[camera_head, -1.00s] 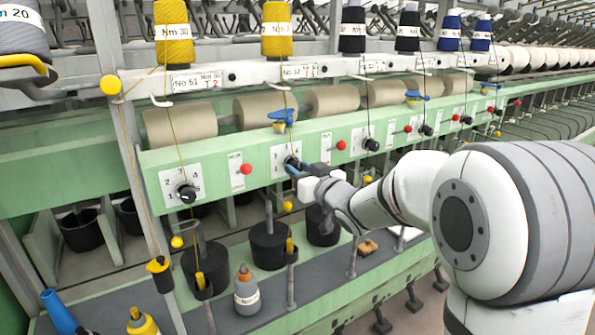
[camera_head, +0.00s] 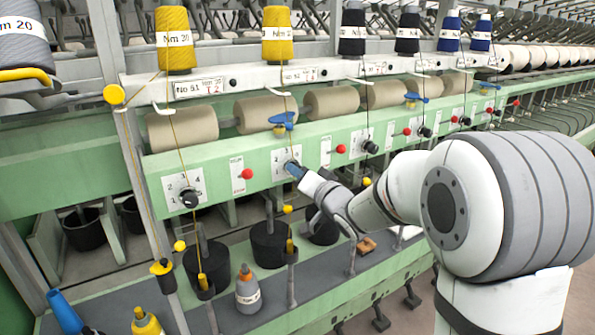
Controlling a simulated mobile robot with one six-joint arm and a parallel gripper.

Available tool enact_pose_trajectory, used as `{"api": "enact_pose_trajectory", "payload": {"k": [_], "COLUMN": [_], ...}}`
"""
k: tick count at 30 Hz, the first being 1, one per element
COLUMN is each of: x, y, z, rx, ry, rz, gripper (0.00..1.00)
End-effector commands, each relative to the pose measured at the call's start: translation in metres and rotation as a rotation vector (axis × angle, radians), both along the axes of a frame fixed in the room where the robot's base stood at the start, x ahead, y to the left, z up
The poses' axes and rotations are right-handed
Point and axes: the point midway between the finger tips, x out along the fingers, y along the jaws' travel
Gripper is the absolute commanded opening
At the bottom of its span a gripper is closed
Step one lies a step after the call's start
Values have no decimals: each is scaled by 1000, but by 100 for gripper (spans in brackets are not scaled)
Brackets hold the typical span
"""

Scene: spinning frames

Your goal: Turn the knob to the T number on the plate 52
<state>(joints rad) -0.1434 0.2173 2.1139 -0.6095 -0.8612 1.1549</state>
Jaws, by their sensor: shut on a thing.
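The plate 52 (camera_head: 300,75) is a small white label on the upper rail, with a red mark at its right end too small to read. Below it, on the green beam, is a white dial panel (camera_head: 284,157) with numbers around a knob. My gripper (camera_head: 293,170) is at this panel with its blue-tipped fingers shut on the knob, which they hide almost wholly. I cannot tell which number the knob points to. The plate 51 (camera_head: 198,88) shows to the left, above another dial panel with a black knob (camera_head: 189,197).
Red ball-ended levers (camera_head: 246,173) (camera_head: 341,149) stick out on both sides of my gripper. Blue guides (camera_head: 283,120) and yarn hang close above it.

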Motion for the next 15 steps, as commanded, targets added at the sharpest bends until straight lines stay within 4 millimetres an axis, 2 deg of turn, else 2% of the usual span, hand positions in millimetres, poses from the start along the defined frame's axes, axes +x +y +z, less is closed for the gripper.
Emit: {"api": "enact_pose_trajectory", "payload": {"k": [15], "x": [-2], "y": [1], "z": [-4], "rx": [232], "ry": [170], "rz": [1], "gripper": [7]}}
